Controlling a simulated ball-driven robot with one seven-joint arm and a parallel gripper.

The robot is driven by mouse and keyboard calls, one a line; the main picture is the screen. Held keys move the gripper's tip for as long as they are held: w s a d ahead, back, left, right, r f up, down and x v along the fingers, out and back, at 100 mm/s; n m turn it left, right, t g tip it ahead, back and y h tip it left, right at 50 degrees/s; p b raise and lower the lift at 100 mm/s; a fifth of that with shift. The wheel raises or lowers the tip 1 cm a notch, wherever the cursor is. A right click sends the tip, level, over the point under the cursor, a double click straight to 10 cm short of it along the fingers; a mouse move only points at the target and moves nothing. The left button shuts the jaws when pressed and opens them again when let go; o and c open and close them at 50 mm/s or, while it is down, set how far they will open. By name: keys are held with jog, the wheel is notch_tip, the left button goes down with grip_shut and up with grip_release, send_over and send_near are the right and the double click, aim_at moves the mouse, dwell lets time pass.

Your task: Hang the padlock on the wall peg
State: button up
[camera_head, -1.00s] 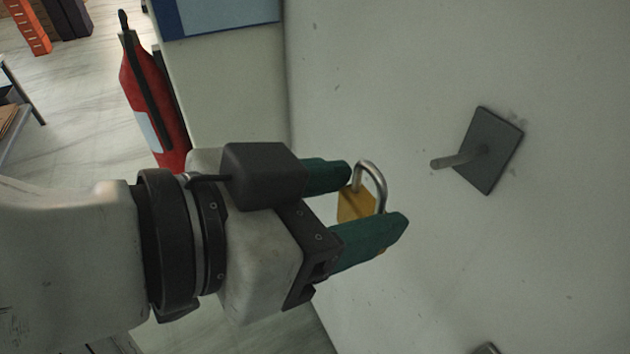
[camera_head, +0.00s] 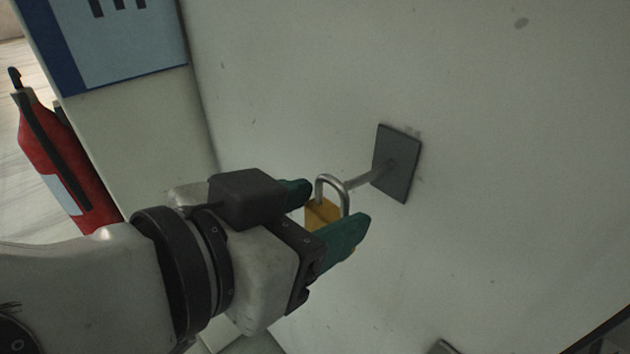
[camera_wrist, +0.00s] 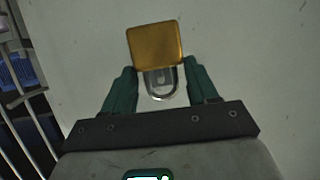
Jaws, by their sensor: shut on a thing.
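The padlock, with a brass body (camera_head: 322,213) and a silver shackle that arches upward, is between the green fingers of my gripper (camera_head: 331,206). My gripper is shut on it. In the wrist view the brass body (camera_wrist: 155,45) lies beyond the fingertips of my gripper (camera_wrist: 161,78), with the shackle between the fingers. The wall peg (camera_head: 363,179) is a grey rod sticking out from a dark square plate (camera_head: 397,163). Its near end meets the right side of the shackle in the head view. I cannot tell whether the peg passes through the shackle. The peg does not show in the wrist view.
A red fire extinguisher (camera_head: 65,165) stands at the left, below a blue and white sign (camera_head: 115,40). The pale wall (camera_head: 500,180) is bare around the peg plate. A small dark fixture (camera_head: 442,347) shows at the bottom edge.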

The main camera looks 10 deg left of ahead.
jog(key=shift+w+d+f, duration=0.1)
jog(key=shift+w+d, duration=0.7)
jog(key=shift+w, duration=0.2)
jog(key=shift+w+d, duration=0.75)
jog(key=shift+w, duration=0.25)
jog(key=shift+w+d+f+b, duration=0.3)
jog(key=shift+w+d+f, duration=0.1)
jog(key=shift+w+f, duration=0.1)
jog(key=o, duration=1.5)
